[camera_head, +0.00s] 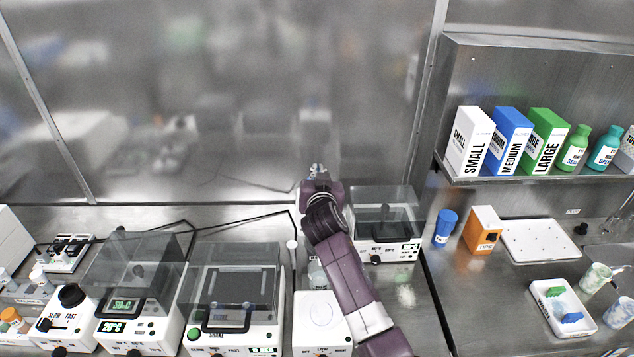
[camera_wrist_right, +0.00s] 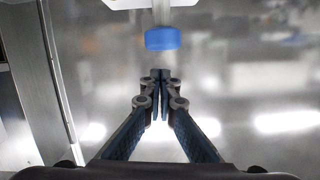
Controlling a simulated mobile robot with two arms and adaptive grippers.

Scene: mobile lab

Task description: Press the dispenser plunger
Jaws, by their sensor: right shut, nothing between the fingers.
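My right arm comes up from the bottom of the head view, and its gripper (camera_head: 317,170) is over the back of the bench. In the right wrist view its two fingers (camera_wrist_right: 160,75) meet at the tips, shut and empty. A blue cap-like part (camera_wrist_right: 162,38) on a pale stem is just beyond the fingertips in that view, with a visible gap; it may be the dispenser plunger, but I cannot tell for sure. In the head view a clear bottle (camera_head: 317,272) is partly hidden by my right arm. My left gripper is not in view.
A clear-lidded device (camera_head: 384,205) is close to the right of my arm. Another lidded device (camera_head: 232,285) is to its left. A shelf (camera_head: 540,181) with boxes and bottles is at right. A blue container (camera_head: 446,228) and an orange box (camera_head: 481,231) stand below it.

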